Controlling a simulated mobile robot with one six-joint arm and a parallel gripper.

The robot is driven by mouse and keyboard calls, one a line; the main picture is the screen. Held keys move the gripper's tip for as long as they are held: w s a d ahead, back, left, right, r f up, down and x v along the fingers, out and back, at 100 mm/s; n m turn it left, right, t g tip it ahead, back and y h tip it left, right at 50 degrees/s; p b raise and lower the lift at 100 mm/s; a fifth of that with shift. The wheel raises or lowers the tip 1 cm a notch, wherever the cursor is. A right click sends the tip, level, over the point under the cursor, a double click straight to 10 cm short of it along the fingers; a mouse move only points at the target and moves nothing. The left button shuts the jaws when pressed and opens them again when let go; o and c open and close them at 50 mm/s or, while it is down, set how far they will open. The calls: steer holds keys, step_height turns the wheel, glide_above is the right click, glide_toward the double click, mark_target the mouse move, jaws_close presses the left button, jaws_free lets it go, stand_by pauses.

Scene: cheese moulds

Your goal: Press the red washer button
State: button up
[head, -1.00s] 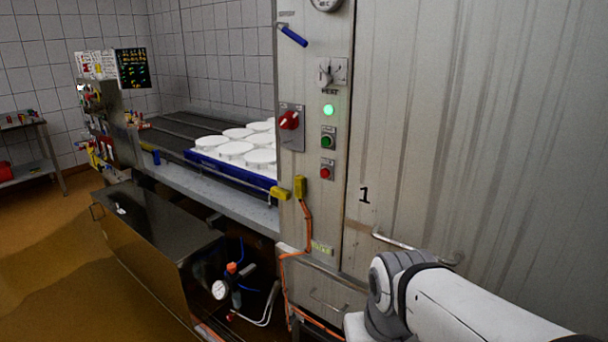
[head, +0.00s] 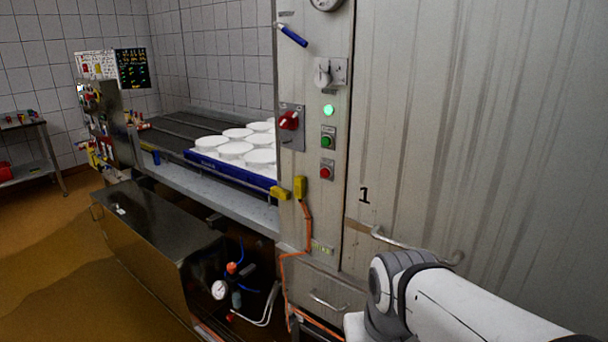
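The red button (head: 326,171) is a small round button on a square plate, low on the metal control panel (head: 314,215). A green button (head: 327,141) sits just above it, and a lit green lamp (head: 328,110) above that. A larger red rotary switch (head: 289,121) is to the left. My white and grey arm shows at the lower right, below and to the right of the red button and apart from it. My gripper is not visible in this view.
A large ribbed metal wall marked 1 with a handle (head: 412,246) fills the right. Left of the panel, white round moulds (head: 236,149) sit in a blue tray (head: 262,180) on a conveyor. A steel tank (head: 148,240) stands below. Brown floor lies open at the left.

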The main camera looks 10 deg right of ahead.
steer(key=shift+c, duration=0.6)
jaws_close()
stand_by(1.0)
